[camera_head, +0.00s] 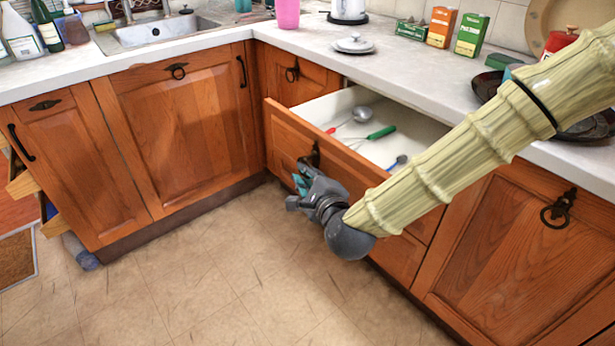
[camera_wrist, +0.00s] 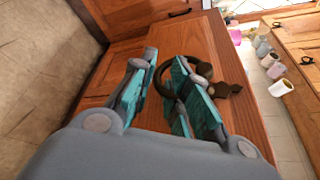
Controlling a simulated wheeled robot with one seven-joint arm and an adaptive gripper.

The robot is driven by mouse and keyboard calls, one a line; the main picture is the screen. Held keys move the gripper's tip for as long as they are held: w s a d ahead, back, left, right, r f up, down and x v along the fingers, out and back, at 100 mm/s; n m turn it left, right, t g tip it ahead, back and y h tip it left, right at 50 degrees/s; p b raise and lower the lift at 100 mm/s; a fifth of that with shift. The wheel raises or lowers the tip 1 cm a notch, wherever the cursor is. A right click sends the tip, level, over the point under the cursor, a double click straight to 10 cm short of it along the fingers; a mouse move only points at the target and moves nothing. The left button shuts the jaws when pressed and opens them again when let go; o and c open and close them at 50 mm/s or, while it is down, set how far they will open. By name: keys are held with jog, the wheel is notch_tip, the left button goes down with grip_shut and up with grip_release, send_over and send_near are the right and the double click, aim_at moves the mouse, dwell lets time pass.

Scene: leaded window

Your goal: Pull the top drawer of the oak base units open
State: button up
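The top drawer (camera_head: 320,150) of the oak base units stands pulled out in the head view, its white inside showing. Its oak front (camera_wrist: 225,60) fills the middle of the wrist view. A dark ring handle (camera_wrist: 160,75) on a back plate (camera_wrist: 226,89) is on that front; the handle also shows in the head view (camera_head: 315,155). My gripper (camera_head: 303,180) is at the handle, in front of the drawer. In the wrist view my gripper (camera_wrist: 163,65) has its teal-padded fingers apart. The ring passes around the right finger, partly hidden by it; the left finger is clear of it.
A ladle (camera_head: 361,115), a green-handled utensil (camera_head: 381,132) and other utensils lie in the drawer. The worktop (camera_head: 405,70) above holds a lid (camera_head: 353,44) and boxes. The tiled floor (camera_head: 215,265) in front is clear.

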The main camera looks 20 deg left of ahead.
jog(key=v, duration=0.7)
jog(key=shift+s+d, duration=0.15)
jog(key=shift+s, duration=0.05)
dwell(0.3)
jog(key=s+d+f+n+g+h, duration=0.1)
jog(key=d+f+n, duration=0.15)
jog(key=f, duration=0.35)
jog(key=s+d+f+n+g+h, duration=0.1)
jog(key=d+f, duration=0.2)
jog(key=f, duration=0.4)
jog(key=s+d+f+n+g+h, duration=0.35)
jog(key=s+d+f, duration=0.45)
jog(key=d+f, duration=0.4)
jog(key=s+d+f+n+g+h, duration=0.2)
jog(key=s+d+f+n+g, duration=0.25)
jog(key=s+d+f, duration=0.65)
jog(key=s+d+f+n+g+h, duration=0.25)
jog(key=s+d+f+n, duration=0.35)
jog(key=d, duration=0.4)
notch_tip(320, 180, up, 20)
jog(key=m+p, duration=0.1)
jog(key=p, duration=1.9)
